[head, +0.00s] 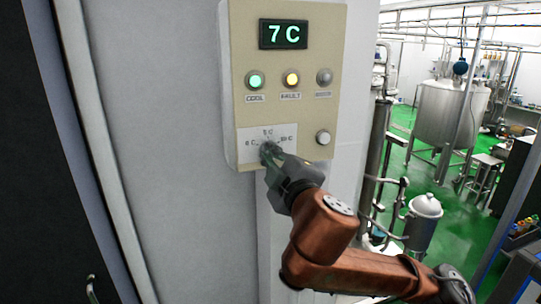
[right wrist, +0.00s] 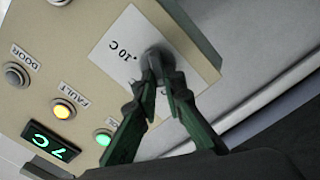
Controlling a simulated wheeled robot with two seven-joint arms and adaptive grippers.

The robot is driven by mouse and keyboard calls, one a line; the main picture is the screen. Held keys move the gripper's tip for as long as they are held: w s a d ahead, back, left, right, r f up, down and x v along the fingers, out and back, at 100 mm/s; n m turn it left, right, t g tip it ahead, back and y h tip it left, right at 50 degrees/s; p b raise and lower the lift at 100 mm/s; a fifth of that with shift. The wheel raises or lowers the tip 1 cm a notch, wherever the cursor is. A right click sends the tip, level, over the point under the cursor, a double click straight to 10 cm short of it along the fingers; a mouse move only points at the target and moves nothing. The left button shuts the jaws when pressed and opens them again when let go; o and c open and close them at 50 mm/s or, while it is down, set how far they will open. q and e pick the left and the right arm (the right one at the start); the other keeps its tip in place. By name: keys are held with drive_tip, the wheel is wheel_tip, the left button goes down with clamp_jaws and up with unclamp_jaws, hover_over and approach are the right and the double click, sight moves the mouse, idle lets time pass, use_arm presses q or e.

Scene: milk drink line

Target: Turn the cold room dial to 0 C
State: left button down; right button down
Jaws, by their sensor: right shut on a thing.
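The cold room dial (right wrist: 153,56) sits on a white scale plate (head: 249,145) low on a beige control box. The scale carries temperature marks; 5 C shows at the top and a 10 C mark to the right. My right gripper (head: 271,152) is shut on the dial, and its two fingers (right wrist: 163,78) close around the knob in the right wrist view. The gripper hides most of the knob, so I cannot tell where it points. The display (head: 283,34) reads 7 C in green. My left gripper is not in view.
The control box (head: 240,60) has a lit green COOL lamp (head: 255,80), a lit amber FAULT lamp (head: 291,79), a grey unlit lamp (head: 324,76) and a pale round button (head: 323,138). Steel tanks (head: 450,112) stand on a green floor behind, to the right.

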drive_tip(key=c, duration=2)
unclamp_jaws()
drive_tip(key=v, duration=1.2)
